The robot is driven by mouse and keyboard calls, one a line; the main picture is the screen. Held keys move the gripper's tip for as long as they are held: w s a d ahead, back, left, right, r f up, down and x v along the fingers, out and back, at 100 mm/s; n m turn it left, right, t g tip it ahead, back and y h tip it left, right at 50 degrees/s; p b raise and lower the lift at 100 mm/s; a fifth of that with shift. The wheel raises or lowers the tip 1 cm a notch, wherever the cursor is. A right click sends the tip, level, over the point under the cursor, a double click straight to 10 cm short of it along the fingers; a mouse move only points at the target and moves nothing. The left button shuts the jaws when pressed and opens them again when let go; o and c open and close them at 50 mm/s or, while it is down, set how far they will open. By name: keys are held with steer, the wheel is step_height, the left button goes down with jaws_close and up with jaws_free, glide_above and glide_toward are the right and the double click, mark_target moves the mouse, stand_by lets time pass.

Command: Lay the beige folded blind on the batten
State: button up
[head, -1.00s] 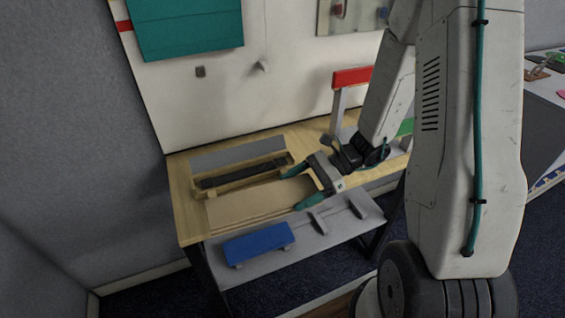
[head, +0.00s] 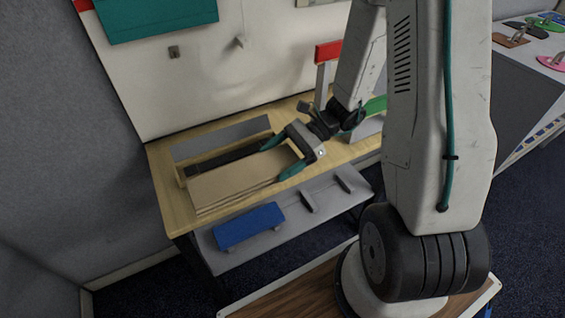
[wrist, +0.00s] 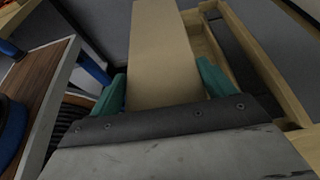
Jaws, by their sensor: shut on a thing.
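The beige folded blind (head: 240,180) is a long flat stack with layered edges. My gripper (head: 281,158) is shut across its right end, one teal finger on each long side. The blind appears raised a little above the wooden table and hides the front of the tray behind it. In the wrist view the blind (wrist: 162,50) runs straight away between the fingers. On the grey front shelf, two small grey crosspieces (head: 308,201) are joined by a thin rod; I cannot tell if these are the batten.
A blue folded piece (head: 248,225) lies on the shelf's left part. A wooden tray with a dark strip (head: 226,162) and a grey slat (head: 220,138) are behind the blind. A red-topped post (head: 327,52) stands at the back right. The table's front left corner is bare.

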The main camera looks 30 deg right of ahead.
steer(key=shift+w, duration=5.25)
steer(key=shift+f, duration=1.3)
steer(key=o, duration=1)
steer(key=shift+o, duration=0.2)
steer(key=shift+w+r, duration=0.1)
